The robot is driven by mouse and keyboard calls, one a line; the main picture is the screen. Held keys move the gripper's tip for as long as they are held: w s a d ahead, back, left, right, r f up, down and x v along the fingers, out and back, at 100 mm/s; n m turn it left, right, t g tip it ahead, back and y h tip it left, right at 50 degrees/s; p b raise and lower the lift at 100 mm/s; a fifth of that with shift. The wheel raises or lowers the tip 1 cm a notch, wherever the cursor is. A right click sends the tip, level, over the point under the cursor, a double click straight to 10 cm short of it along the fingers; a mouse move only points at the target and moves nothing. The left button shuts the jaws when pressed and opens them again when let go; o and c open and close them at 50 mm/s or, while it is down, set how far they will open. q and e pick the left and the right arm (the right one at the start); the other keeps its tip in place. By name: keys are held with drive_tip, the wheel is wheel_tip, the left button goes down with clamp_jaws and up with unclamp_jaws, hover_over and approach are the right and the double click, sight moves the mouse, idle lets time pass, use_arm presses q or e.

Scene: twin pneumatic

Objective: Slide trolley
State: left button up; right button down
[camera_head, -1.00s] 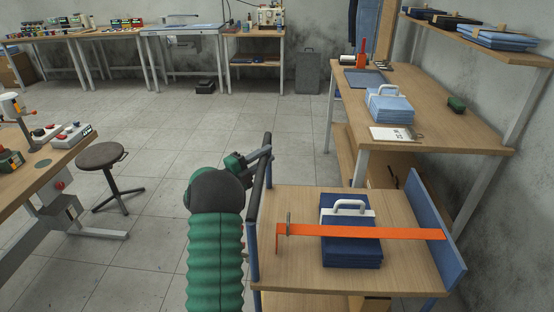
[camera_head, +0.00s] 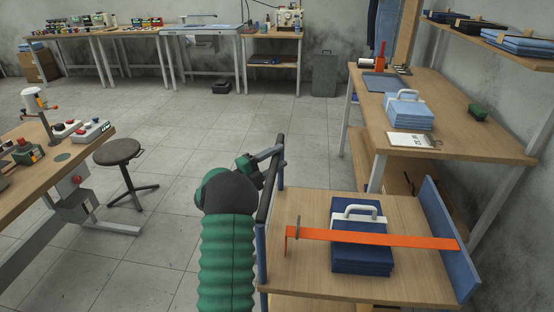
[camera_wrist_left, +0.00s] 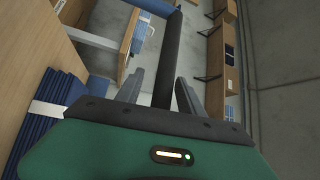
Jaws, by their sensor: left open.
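The trolley (camera_head: 300,275) stands in the lower right of the head view, with a wooden top, a blue end board on its right and a black push bar (camera_head: 264,204) on its left. A stack of dark blue folded cloth with a white handle (camera_head: 362,250) lies on top under an orange strap (camera_head: 400,239). My left gripper (camera_head: 271,160) is open at the far part of the bar. In the left wrist view the bar (camera_wrist_left: 168,60) runs between the two spread fingers of the gripper (camera_wrist_left: 158,84). Contact cannot be told. My right gripper is out of view.
A wooden workbench (camera_head: 460,140) with light blue cloth stands behind the trolley at the right. A round stool (camera_head: 117,152) and another workbench (camera_head: 75,155) stand at the left. The tiled floor (camera_head: 210,130) between them is open. A grey bin (camera_head: 323,73) stands by the back wall.

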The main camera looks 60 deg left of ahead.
use_arm(q)
drive_tip(key=shift+d, duration=0.1)
drive_tip(key=shift+s, duration=0.35)
drive_tip(key=s+d+f, duration=0.1)
drive_tip(key=s+f, duration=0.1)
drive_tip(key=s, duration=1.4)
drive_tip(key=shift+d+f+p, duration=0.15)
drive_tip(key=shift+f+p, duration=0.1)
drive_tip(key=shift+p, duration=0.2)
